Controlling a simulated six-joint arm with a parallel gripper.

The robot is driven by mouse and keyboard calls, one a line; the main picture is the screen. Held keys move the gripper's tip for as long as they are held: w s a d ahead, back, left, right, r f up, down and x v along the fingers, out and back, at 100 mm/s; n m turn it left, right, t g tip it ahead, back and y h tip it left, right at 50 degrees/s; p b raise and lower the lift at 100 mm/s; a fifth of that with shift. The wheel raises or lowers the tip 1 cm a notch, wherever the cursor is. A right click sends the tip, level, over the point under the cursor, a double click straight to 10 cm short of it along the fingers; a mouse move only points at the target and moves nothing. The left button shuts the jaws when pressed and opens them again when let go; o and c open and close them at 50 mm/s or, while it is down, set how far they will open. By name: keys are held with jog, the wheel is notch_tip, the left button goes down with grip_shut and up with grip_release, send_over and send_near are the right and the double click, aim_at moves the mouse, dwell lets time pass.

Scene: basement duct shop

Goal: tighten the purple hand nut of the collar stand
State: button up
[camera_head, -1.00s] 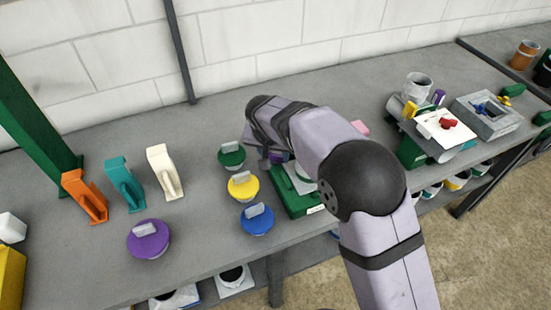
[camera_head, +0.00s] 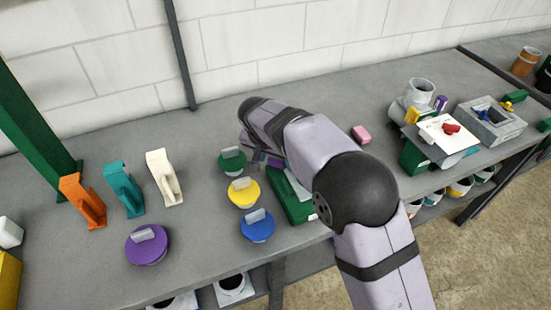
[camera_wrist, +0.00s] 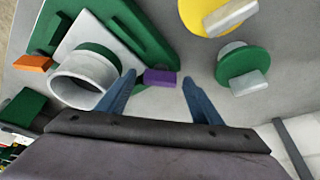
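The collar stand shows in the wrist view as a white ring (camera_wrist: 84,78) with a green band, beside a green base (camera_wrist: 135,30) with a white plate. The purple hand nut (camera_wrist: 160,77) sticks out from the ring's right side. An orange hand nut (camera_wrist: 32,62) is on the opposite side. My gripper (camera_wrist: 157,82) is open, its two blue fingers apart, with the purple nut between the fingertip lines. I cannot tell whether a finger touches it. In the head view my arm hides most of the stand; part of its green base (camera_head: 302,213) shows.
Green (camera_head: 232,161), yellow (camera_head: 243,194), blue (camera_head: 257,226) and purple (camera_head: 147,245) round lids with grey handles lie left of the stand. Orange, teal and white clamp-like pieces stand farther left. A pink block (camera_head: 361,134) lies right of my arm, with bare bench around it.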

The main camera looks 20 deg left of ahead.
jog(key=b+v, duration=0.2)
jog(key=v, duration=0.5)
jog(key=shift+r, duration=0.15)
dwell(0.3)
dwell(0.4)
jog(key=w+d+t+b, duration=0.1)
jog(key=w+t+b, duration=0.1)
jog(key=w, duration=0.4)
jog(key=w+d+f+b, duration=0.1)
jog(key=w+d, duration=0.1)
jog(key=d, duration=0.9)
jog(key=w+d+f, duration=0.2)
jog(key=d, duration=0.8)
jog(key=s+d+f+g+h+p, duration=0.1)
jog(key=s+d+f+g, duration=0.15)
jog(key=s+d, duration=0.75)
jog(key=s+d+f+g+p, duration=0.1)
jog(key=s+d+f+g, duration=0.1)
jog(key=s, duration=0.7)
jog(key=s+d+f+g+y+p, duration=0.1)
jog(key=s+d, duration=0.3)
jog(key=s, duration=0.6)
jog(key=shift+f+g+p, duration=0.45)
jog(key=shift+f+p, duration=0.05)
jog(key=shift+f, duration=0.35)
